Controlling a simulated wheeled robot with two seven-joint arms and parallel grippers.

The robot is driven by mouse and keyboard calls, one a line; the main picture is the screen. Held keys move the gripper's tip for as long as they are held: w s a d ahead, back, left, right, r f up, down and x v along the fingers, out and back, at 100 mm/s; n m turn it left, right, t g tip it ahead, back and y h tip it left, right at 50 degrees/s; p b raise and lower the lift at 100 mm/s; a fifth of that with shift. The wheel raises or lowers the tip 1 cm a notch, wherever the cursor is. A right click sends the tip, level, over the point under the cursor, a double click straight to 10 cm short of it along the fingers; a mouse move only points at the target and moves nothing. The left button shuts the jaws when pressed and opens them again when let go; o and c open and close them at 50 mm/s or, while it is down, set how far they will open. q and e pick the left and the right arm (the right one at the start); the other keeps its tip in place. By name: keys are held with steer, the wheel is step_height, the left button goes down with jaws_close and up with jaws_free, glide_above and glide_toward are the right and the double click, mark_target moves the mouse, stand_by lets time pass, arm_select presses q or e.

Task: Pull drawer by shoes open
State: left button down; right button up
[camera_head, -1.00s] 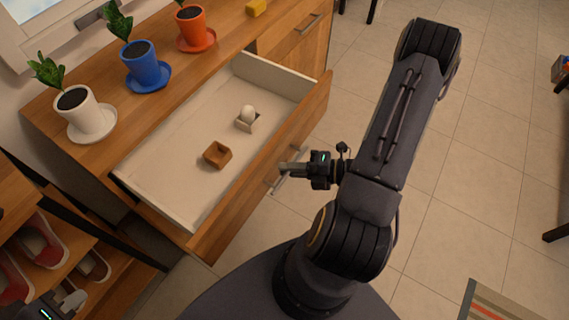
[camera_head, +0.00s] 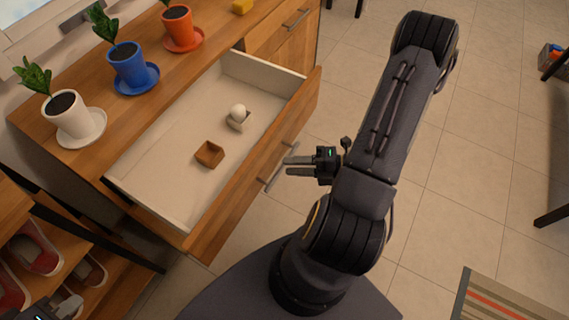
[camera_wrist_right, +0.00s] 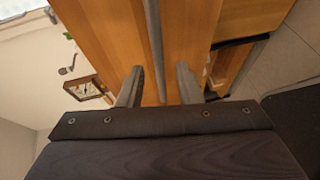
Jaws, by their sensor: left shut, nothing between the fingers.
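The wooden drawer (camera_head: 252,178) beside the shoe rack stands pulled out, its white interior showing. It holds a small brown box (camera_head: 209,154) and a small holder with a white round object (camera_head: 238,112). The drawer's metal handle (camera_head: 273,180) is on its front. In the right wrist view the handle bar (camera_wrist_right: 154,40) lines up between the two spread fingers (camera_wrist_right: 158,82). My left gripper (camera_head: 68,306) is shut at the bottom left corner, partly out of frame, near the shoes (camera_head: 38,254).
White (camera_head: 73,122), blue (camera_head: 128,67) and orange (camera_head: 180,28) plant pots stand on the cabinet top. A closed cabinet door (camera_head: 290,38) is beyond the drawer. Open tiled floor (camera_head: 440,190) lies to the right, with a striped rug (camera_head: 505,300) at bottom right.

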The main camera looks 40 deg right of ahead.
steer(key=v, duration=0.4)
steer(key=shift+s+d+r, duration=0.1)
steer(key=shift+s+d, duration=0.05)
stand_by(0.4)
steer(key=a+r+m+g+h+p, duration=0.2)
steer(key=a+r+m+p, duration=0.1)
steer(key=r+m, duration=0.6)
steer(key=a+r+m+g+h+p, duration=0.2)
steer(key=a+r+m+p, duration=0.2)
steer(key=r+m, duration=0.5)
steer(key=a+r+m+g+h+p, duration=0.2)
steer(key=a+r+m+h+p, duration=0.1)
steer(key=r+m, duration=0.6)
steer(key=shift+s+a+r+p, duration=0.45)
steer(key=shift+a+r+p, duration=0.1)
steer(key=shift+a+r, duration=0.4)
